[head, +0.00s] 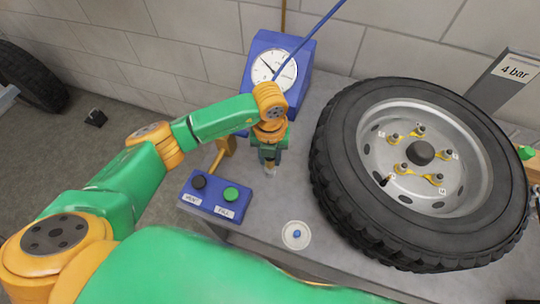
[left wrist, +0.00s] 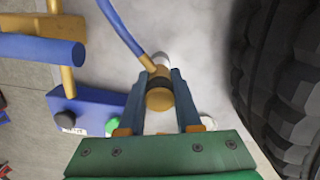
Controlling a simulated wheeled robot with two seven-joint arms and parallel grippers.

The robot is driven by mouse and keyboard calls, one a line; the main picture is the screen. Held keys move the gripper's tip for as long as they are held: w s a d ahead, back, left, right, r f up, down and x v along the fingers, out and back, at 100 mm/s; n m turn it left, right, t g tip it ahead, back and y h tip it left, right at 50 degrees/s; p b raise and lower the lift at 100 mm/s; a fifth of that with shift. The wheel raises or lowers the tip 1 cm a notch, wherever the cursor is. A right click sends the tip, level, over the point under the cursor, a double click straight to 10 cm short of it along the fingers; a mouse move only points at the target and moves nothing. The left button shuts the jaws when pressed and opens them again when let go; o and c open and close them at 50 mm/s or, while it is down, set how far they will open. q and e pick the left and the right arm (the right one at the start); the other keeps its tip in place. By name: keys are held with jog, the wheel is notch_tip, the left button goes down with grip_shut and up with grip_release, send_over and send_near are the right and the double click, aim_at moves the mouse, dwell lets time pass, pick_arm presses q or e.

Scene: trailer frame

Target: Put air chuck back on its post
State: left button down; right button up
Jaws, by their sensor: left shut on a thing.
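My left gripper (head: 270,168) points down over the grey bench, between the gauge and the white disc. In the left wrist view its two fingers are shut on the brass-coloured air chuck (left wrist: 160,98), which has the blue hose (left wrist: 122,28) attached. In the head view the chuck is mostly hidden by the gripper. A yellow post (head: 216,160) stands beside the button box, left of the gripper and apart from it; my arm covers part of it. The wrist view shows yellow uprights (left wrist: 68,82) with a blue cylinder (left wrist: 45,49) across. My right gripper is out of view.
A blue gauge box (head: 304,72) with a white dial stands at the back. A blue button box (head: 216,196) has black and green buttons. A white disc (head: 297,246) lies near the bench front. A large tyre (head: 335,150) fills the right, before a "4 bar" sign (head: 514,71).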

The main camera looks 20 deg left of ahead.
pick_arm(q)
jog(key=shift+f+b, duration=0.95)
jog(key=shift+f, duration=0.2)
jog(key=shift+c, duration=0.2)
grip_release()
jog(key=shift+r, duration=0.1)
notch_tip(320, 180, up, 8)
jog(key=p, duration=0.7)
